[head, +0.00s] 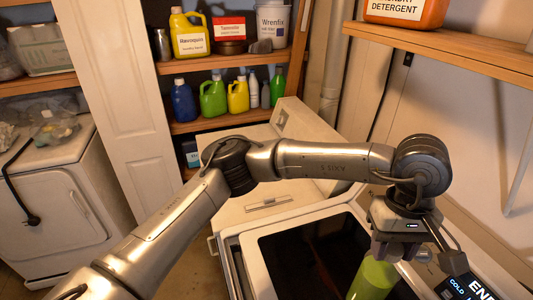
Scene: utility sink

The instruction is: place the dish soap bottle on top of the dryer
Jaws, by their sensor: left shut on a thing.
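A lime green bottle (372,279), which looks like the dish soap, shows at the bottom right of the head view. Its lower part is cut off by the frame edge. My left gripper (394,250) points down and is shut on the bottle's top, which the fingers hide. The bottle is over or beside the dark panel (310,255) on top of a white appliance (238,262); I cannot tell whether it touches. Another white appliance (262,200) stands behind it, partly hidden by my arm. I cannot tell which is the dryer. My right gripper is not in view.
A control panel (470,287) marked COLD is at the lower right. A wooden shelf (450,45) with a detergent container (405,12) overhangs at upper right. Shelves at the back hold several bottles, including a yellow jug (189,36). A white machine (55,200) stands at left.

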